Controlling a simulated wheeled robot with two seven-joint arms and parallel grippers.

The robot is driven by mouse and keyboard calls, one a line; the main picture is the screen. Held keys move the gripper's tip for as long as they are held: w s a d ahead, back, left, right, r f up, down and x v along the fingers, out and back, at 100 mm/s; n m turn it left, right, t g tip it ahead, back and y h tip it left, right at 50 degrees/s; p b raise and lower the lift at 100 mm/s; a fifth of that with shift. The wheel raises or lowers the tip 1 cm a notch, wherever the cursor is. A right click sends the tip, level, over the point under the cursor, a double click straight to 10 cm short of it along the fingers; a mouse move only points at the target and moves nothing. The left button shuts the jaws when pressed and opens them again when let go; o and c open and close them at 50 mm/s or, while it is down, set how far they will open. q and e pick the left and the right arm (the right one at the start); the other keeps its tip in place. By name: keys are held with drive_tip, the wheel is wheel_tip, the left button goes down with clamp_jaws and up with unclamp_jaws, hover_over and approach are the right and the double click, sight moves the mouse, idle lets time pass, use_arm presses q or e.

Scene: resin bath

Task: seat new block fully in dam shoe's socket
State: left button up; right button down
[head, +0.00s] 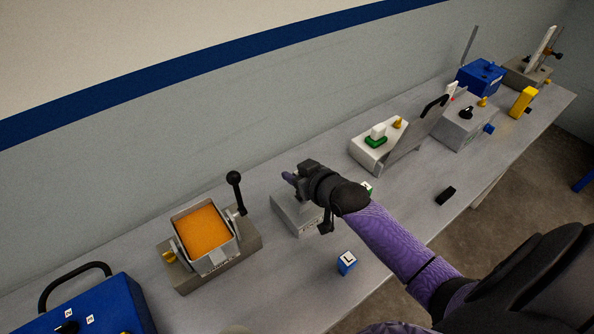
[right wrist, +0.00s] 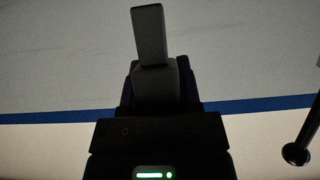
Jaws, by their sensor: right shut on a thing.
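My right gripper (head: 290,178) is above the grey box (head: 298,212) in the middle of the bench, its fingers toward the left. In the right wrist view, the gripper (right wrist: 158,85) is shut on a plain grey block (right wrist: 150,35) that sticks out past the fingertips. In the head view the held block is mostly hidden by the gripper. I cannot make out the dam shoe's socket for certain. The grey box's top is partly covered by my gripper and wrist. My left gripper is not in view.
An orange-filled bath (head: 207,232) with a black-knobbed lever (head: 235,185) stands left of the gripper. A white fixture (head: 368,155), grey box (head: 462,122) and blue box (head: 480,77) stand to the right.

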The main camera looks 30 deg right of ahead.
use_arm(q)
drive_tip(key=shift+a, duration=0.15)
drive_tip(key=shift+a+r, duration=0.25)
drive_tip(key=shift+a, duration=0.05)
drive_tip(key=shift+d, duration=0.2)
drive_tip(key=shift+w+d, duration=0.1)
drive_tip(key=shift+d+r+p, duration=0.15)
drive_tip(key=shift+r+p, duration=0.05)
drive_tip(key=shift+p, duration=0.2)
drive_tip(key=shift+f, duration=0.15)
use_arm(e)
drive_tip(key=shift+f, duration=0.2)
